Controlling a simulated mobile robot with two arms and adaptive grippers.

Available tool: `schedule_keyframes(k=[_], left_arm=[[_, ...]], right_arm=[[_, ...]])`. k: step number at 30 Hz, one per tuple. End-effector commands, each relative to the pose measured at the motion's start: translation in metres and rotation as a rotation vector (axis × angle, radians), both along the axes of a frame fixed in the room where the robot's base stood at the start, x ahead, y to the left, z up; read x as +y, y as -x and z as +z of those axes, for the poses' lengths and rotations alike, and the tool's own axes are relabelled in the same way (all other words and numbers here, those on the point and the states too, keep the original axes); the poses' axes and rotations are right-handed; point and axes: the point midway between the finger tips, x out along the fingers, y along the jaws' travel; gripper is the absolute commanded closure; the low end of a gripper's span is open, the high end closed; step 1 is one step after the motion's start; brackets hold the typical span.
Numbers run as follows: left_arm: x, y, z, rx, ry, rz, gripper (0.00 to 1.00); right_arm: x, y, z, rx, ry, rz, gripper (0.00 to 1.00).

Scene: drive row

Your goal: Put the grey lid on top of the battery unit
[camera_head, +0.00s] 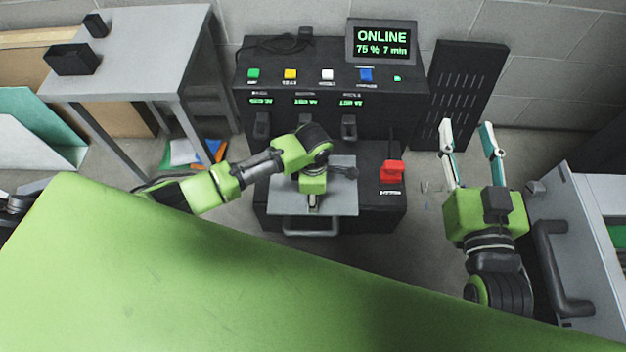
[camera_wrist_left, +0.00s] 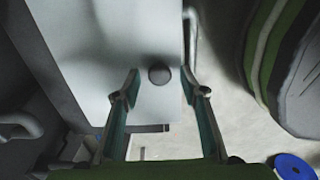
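The grey lid (camera_head: 282,195) is a flat plate over the low front part of the black battery unit (camera_head: 378,215). I cannot tell whether it rests fully seated there. In the left wrist view the lid (camera_wrist_left: 110,60) fills the upper middle, with a round dark knob (camera_wrist_left: 159,75) on it. My left gripper (camera_head: 314,200) is over the lid and hides part of it. In its wrist view the fingers (camera_wrist_left: 160,92) are apart, one on each side of the knob, with gaps. My right gripper (camera_head: 466,128) is open and empty, right of the unit.
A screen (camera_head: 381,41) on the unit reads ONLINE, 75 %, 7 min. A red part (camera_head: 392,171) sits right of the lid. A grey table (camera_head: 140,50) stands at left, a grey cabinet (camera_head: 590,245) at right. A green surface (camera_head: 180,290) fills the foreground.

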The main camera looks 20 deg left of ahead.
Motion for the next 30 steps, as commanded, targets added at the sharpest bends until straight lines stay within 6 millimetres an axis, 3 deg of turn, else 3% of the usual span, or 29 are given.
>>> schedule_keyframes(k=[14, 23, 30], left_arm=[[0.0, 0.0, 0.044, -0.001, 0.001, 0.0, 0.61], [-0.001, 0.0, 0.071, 0.0, 0.001, 0.0, 0.61], [-0.001, 0.0, 0.093, -0.001, 0.002, 0.0, 0.61]], right_arm=[[-0.021, 0.032, -0.09, 0.443, 0.108, -0.029, 0.6], [-0.039, 0.077, -0.139, 0.727, 0.173, -0.048, 0.6], [-0.055, 0.123, -0.167, 0.95, 0.221, -0.063, 0.6]])
